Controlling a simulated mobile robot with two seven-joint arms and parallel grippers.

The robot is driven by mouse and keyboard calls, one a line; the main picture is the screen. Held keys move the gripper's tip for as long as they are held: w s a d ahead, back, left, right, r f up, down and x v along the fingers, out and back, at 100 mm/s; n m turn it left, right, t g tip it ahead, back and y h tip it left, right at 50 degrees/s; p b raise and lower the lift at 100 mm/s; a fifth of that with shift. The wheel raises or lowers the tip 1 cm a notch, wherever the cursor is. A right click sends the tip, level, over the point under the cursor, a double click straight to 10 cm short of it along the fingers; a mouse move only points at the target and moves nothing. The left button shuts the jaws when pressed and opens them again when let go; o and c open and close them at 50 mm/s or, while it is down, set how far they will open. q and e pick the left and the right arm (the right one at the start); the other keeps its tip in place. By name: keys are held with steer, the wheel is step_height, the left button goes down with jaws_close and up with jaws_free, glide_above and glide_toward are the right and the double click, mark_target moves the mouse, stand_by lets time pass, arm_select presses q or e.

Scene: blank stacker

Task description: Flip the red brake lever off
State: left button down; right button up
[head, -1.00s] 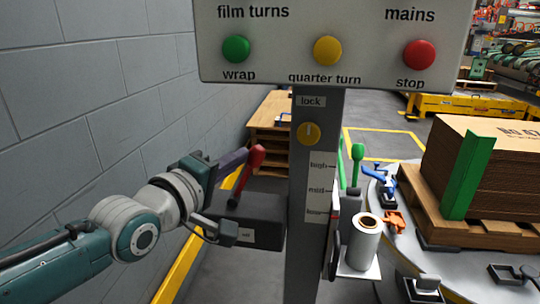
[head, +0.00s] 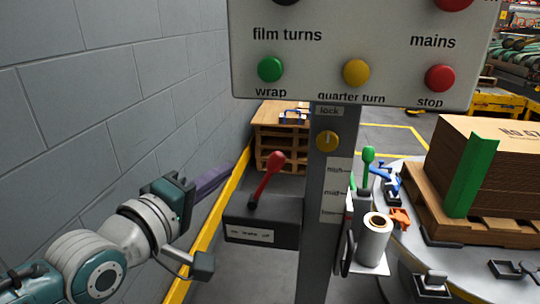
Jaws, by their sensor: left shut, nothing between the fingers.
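The red brake lever (head: 268,176) stands on a dark box (head: 275,222) fixed to the left of the grey post. It leans up and to the right. The box's white label (head: 249,236) is small and blurred; its right-hand word looks like "off", the side the lever leans to. My left gripper (head: 222,172) is shut and empty, its purple fingers pointing right. It is left of the lever, with a clear gap between them. My right gripper is not in view.
A block wall (head: 110,100) bounds the left.

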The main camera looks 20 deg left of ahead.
arm_select(q)
steer(key=s, duration=0.5)
steer(key=shift+r+p, duration=0.3)
steer(key=shift+p, duration=0.1)
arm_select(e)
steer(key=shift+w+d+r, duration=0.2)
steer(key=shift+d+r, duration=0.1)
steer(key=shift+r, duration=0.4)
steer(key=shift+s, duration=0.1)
